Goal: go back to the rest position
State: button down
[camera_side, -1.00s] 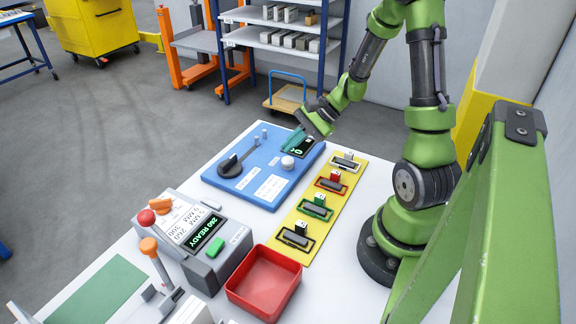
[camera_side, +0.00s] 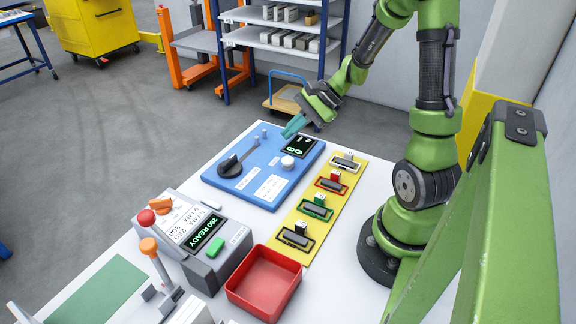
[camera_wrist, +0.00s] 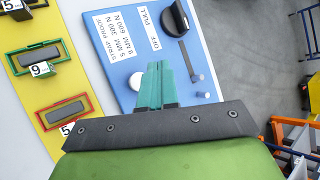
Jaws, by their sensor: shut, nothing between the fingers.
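My gripper (camera_side: 292,127) has teal fingers and hangs in the air above the far right part of the blue panel (camera_side: 228,182). Its fingers are together with nothing between them. In the wrist view the gripper (camera_wrist: 158,66) points over the same blue panel (camera_wrist: 112,82), and its fingers hide part of it. The panel carries a black lever (camera_side: 232,166), a white round knob (camera_side: 288,162) and a small dark display with green digits (camera_side: 298,147). My gripper appears apart from all of them.
A yellow strip (camera_side: 327,214) with several framed blocks lies right of the panel. A red tray (camera_side: 263,284) and a grey console (camera_side: 205,245) reading "READY" stand nearer. A green frame post (camera_side: 500,215) stands at the right. Open air surrounds my gripper.

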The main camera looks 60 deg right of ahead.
jog(key=shift+s+f, duration=0.25)
jog(key=s+a+r+n+h, duration=0.2)
jog(key=s+a+r+n, duration=0.2)
jog(key=a+r+n, duration=0.3)
jog(key=s+a+r+n+h, duration=0.2)
jog(key=s+a+r+n, duration=0.2)
jog(key=a+r+n, duration=0.3)
jog(key=shift+a+n, duration=0.3)
jog(key=shift+a, duration=0.35)
